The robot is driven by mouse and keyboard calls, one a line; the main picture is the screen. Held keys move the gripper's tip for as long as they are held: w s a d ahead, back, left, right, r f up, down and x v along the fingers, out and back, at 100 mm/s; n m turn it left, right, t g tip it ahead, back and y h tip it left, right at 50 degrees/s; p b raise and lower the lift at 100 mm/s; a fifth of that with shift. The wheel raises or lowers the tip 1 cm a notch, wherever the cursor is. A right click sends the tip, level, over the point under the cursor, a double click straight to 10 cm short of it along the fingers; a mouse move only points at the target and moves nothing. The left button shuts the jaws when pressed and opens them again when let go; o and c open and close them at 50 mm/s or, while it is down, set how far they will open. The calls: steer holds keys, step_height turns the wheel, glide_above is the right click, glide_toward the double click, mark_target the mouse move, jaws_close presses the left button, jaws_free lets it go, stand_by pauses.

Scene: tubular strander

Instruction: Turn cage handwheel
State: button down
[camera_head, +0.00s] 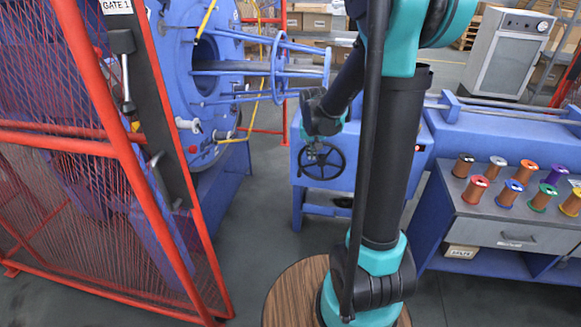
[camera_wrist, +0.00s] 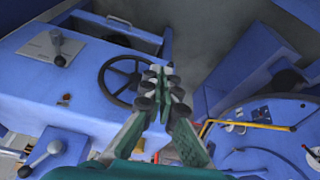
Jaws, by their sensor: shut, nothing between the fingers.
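The cage handwheel (camera_head: 321,161) is a black spoked wheel on the front of a blue machine housing, left of my arm in the head view. In the wrist view the handwheel (camera_wrist: 122,80) lies just past my fingertips, partly covered by them. My gripper (camera_wrist: 162,88) has its green, black-padded fingers together with nothing between them. Its tips overlap the wheel's right rim in the picture; I cannot tell whether they touch it. In the head view my gripper (camera_head: 318,143) is at the wheel's upper edge, small and partly dark.
A red mesh gate (camera_head: 125,150) stands open at the left, before the round blue strander cage (camera_head: 210,90). A bench (camera_head: 465,215) with several coloured wire spools is at the right. Levers (camera_wrist: 57,42) stand on the housing left of the wheel in the wrist view.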

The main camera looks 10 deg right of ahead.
steer(key=m, duration=0.1)
glide_toward(299, 171)
steer(key=shift+h, duration=0.4)
steer(key=x, duration=0.5)
steer(key=shift+w+a, duration=0.3)
steer(key=shift+a, duration=0.1)
steer(key=shift+d+f, duration=0.1)
steer(key=shift+f, duration=0.65)
steer(key=shift+f, duration=0.1)
